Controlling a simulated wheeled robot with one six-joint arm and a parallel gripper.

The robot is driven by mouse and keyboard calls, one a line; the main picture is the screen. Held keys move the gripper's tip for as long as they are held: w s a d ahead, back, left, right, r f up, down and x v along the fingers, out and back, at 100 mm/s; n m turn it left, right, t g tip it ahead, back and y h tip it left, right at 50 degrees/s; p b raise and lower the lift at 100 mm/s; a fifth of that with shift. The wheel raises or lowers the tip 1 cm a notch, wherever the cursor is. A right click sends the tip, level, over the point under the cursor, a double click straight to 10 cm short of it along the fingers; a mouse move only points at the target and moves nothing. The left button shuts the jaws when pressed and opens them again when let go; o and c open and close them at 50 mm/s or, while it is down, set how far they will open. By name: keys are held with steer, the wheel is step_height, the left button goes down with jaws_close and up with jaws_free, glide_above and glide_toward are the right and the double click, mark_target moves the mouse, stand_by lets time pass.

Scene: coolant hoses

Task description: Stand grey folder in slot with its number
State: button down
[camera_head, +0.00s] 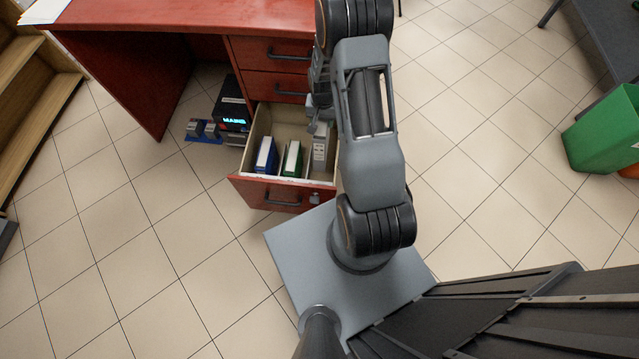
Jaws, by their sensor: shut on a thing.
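The grey folder (319,153) is upright at the right end of the open drawer (262,183). Its spine carries small marks that I cannot read. My gripper (320,130) is at its top edge and shut on it, partly hidden by my arm. A blue folder (265,155) and a green folder (291,158) stand in the drawer to its left. The slot numbers are too small to read, and I cannot tell whether the grey folder touches the drawer floor.
The drawer belongs to a red desk (180,18). A black box with a lit display (232,117) and a blue item (203,131) are on the floor left of the drawer. A green bin (607,130) stands far right. Tiled floor at left is clear.

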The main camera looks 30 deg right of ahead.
step_height(320, 180, down, 16)
steer(key=b, duration=1.4)
steer(key=shift+w, duration=0.1)
step_height(320, 180, down, 10)
steer(key=b, duration=0.4)
steer(key=shift+b, duration=0.3)
steer(key=c, duration=0.5)
jaws_free()
steer(key=shift+f, duration=0.15)
step_height(320, 180, up, 12)
steer(key=p, duration=0.5)
step_height(320, 180, up, 10)
steer(key=s+a+n, duration=0.1)
steer(key=a+n, duration=0.1)
steer(key=a, duration=0.1)
steer(key=s+a+r+n+t, duration=0.1)
steer(key=s+a+r+n, duration=0.1)
steer(key=s+a+r, duration=0.2)
steer(key=s+a+r+n+t, duration=0.1)
steer(key=s+a+r+n, duration=0.1)
steer(key=s+r, duration=0.8)
step_height(320, 180, up, 2)
steer(key=shift+s+a+n+t, duration=0.35)
steer(key=shift+a+n+t, duration=0.05)
steer(key=shift+a, duration=0.5)
